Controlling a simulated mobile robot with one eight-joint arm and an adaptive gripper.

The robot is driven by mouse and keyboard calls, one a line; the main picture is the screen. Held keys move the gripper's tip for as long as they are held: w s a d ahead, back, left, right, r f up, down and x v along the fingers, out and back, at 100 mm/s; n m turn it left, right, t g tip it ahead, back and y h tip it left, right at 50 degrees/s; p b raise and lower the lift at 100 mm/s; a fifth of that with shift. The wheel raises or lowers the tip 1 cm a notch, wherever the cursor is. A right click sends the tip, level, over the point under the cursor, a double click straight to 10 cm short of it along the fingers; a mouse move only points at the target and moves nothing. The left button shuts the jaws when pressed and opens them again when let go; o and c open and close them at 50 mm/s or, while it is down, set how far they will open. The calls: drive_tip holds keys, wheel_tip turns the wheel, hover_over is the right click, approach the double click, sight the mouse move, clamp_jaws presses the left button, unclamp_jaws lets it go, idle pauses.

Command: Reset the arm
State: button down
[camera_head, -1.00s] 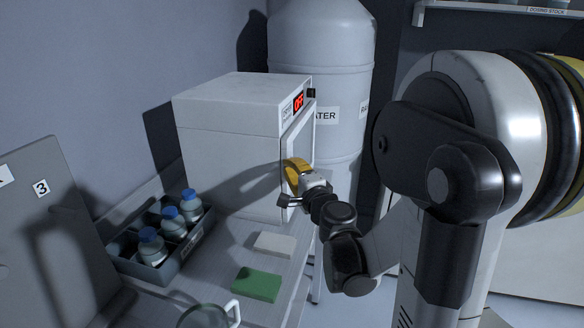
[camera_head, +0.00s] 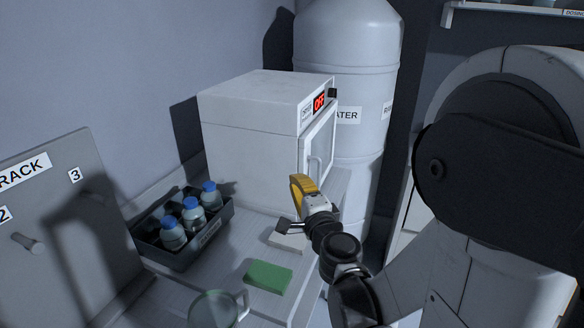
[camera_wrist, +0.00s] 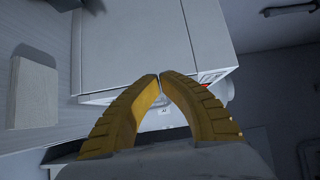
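My gripper (camera_head: 300,184) has yellow fingers and hangs above the bench, in front of the white oven's lower right part. In the wrist view my gripper (camera_wrist: 159,77) has its two fingertips together, with nothing seen between them. My arm bends in from the right side of the head view. The white oven (camera_head: 248,150) has a red OFF display, and its door on the right face looks shut. The oven also shows beyond the fingertips in the wrist view (camera_wrist: 130,45).
A dark tray (camera_head: 183,262) holds blue-capped bottles. A green block (camera_head: 268,277), a pale block (camera_head: 285,240) and a glass mug (camera_head: 212,310) are on the bench. A grey rack board (camera_head: 60,225) stands left. A large water tank (camera_head: 350,60) stands behind the oven.

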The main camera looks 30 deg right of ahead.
drive_tip(key=s+a+n+g+y, duration=0.4)
drive_tip(key=a+n+y, duration=0.3)
drive_tip(key=a+n, duration=0.7)
drive_tip(key=s+f+n+g+h, duration=0.1)
drive_tip(key=s+f+n+g, duration=0.2)
drive_tip(key=s, duration=0.4)
drive_tip(key=s+f+n+g+h, duration=0.2)
drive_tip(key=s+f+n+g, duration=0.1)
drive_tip(key=s, duration=0.5)
drive_tip(key=shift+s+d, duration=0.2)
drive_tip(key=shift+f, duration=0.1)
